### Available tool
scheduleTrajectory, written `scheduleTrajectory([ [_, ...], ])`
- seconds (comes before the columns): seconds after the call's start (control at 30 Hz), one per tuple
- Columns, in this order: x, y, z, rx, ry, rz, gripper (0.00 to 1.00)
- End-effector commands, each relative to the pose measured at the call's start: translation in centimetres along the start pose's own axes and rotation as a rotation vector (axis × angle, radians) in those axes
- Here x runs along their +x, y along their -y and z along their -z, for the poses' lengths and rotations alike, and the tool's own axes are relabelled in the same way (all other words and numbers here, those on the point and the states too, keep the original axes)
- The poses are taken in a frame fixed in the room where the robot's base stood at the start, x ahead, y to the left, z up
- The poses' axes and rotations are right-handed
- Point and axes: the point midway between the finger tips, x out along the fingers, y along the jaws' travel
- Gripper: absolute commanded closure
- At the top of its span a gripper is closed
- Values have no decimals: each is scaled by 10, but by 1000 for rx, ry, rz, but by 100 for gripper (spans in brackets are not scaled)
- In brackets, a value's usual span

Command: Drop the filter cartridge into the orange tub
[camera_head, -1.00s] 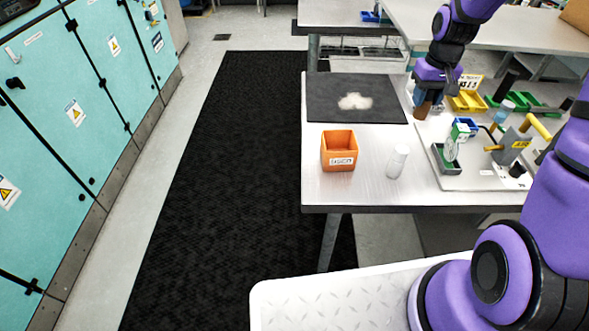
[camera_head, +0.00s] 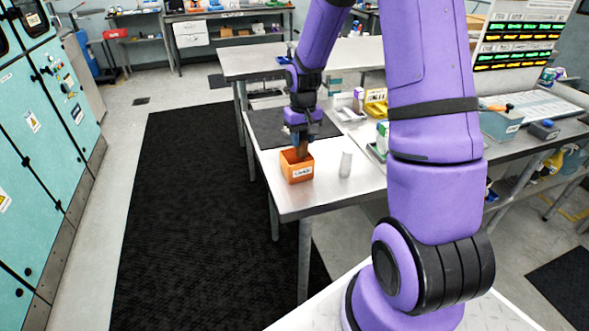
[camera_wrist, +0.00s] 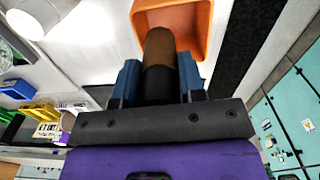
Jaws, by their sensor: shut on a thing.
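The orange tub (camera_head: 296,174) stands on the near left corner of the metal table, open side up, with a white label on its front. My gripper (camera_head: 300,139) is above it, pointing down, shut on the filter cartridge (camera_head: 304,152), a brown cylinder with a dark upper part. The cartridge's lower end is at the tub's opening; I cannot tell how deep it reaches. In the wrist view the cartridge (camera_wrist: 158,48) sits between the blue fingers of my gripper (camera_wrist: 159,80) and overlaps the tub's opening (camera_wrist: 205,20).
A white bottle (camera_head: 345,164) stands just right of the tub. A dark mat (camera_head: 265,125) lies behind it. A yellow bin (camera_head: 376,104) is farther back right. My arm hides part of the table's right side.

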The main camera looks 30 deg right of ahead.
Motion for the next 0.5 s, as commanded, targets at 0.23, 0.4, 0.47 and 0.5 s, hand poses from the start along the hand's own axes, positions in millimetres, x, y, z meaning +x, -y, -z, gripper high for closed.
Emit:
scheduleTrajectory([
  [0.23,25,0,0,-1,1,0,87],
  [0.4,32,0,0,-1,0,0,87],
  [0.47,33,0,0,-1,-1,0,87],
  [0.5,33,0,0,-1,-1,0,87],
])
